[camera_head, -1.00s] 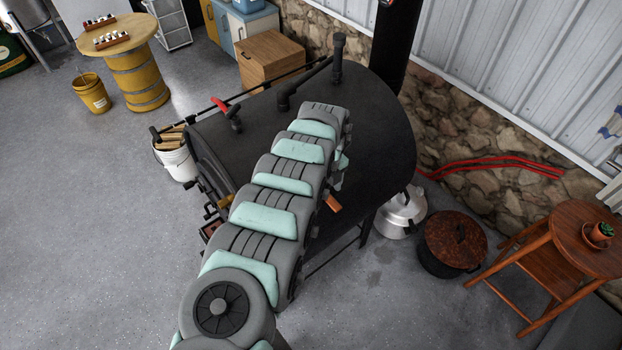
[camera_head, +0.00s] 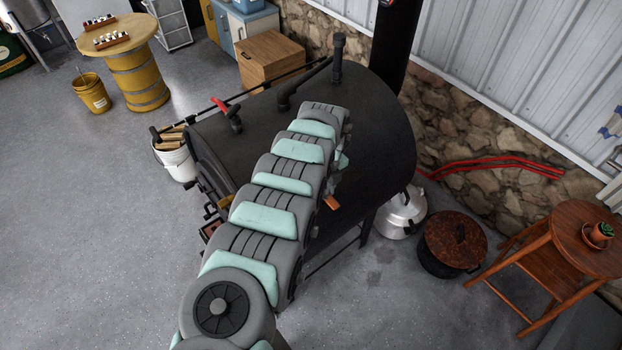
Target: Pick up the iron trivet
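I cannot make out the iron trivet in this view. My arm reaches up from the bottom across the black barrel stove (camera_head: 375,125) and covers much of its top. My gripper is hidden behind my own arm links, so its fingers and anything between them do not show. A small orange-brown piece (camera_head: 331,202) sticks out at the right edge of my arm, in front of the stove's side. I cannot tell what it belongs to.
A flue pipe (camera_head: 396,40) rises behind the stove. A lidded brown pot (camera_head: 453,245), a silver pot (camera_head: 402,214) and a wooden stand (camera_head: 590,240) are at right. A white bucket (camera_head: 178,163) is at left. The floor at lower left is clear.

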